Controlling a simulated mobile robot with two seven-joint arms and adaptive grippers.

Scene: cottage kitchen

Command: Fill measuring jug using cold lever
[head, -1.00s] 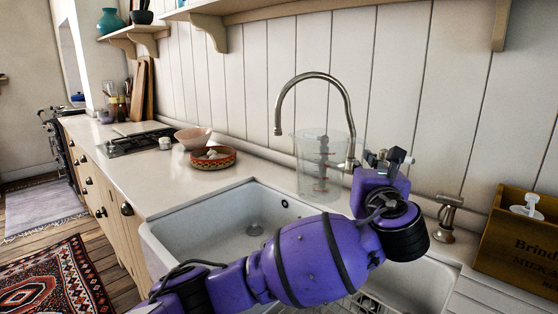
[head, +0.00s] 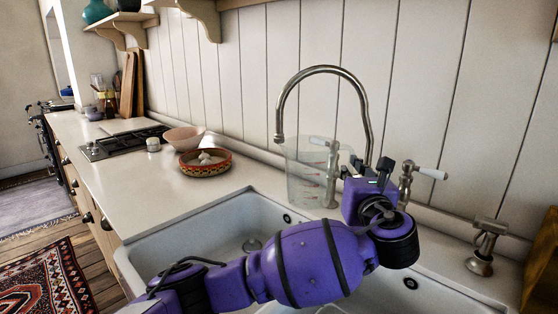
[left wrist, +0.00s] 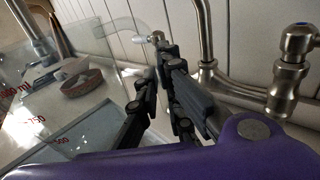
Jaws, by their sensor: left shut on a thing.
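The measuring jug (head: 306,190), clear with red marks, is upright over the back edge of the sink in the head view. My left gripper (head: 372,168) is shut on it at its right side; in the left wrist view the dark fingers (left wrist: 165,95) close beside the clear jug wall (left wrist: 60,110). The spout end of the arched tap (head: 279,138) is at the jug's left rim; I cannot tell if it is over the opening. One white lever (head: 322,142) shows through the jug. The other lever (head: 430,172) is right of my gripper; its valve (left wrist: 292,75) bears a small blue mark.
The white sink (head: 190,235) lies below, partly hidden by my left arm. A patterned red dish (head: 205,168), a pink bowl (head: 184,138) and a hob (head: 118,143) are on the counter to the left. Another metal fitting (head: 483,245) stands at the right.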

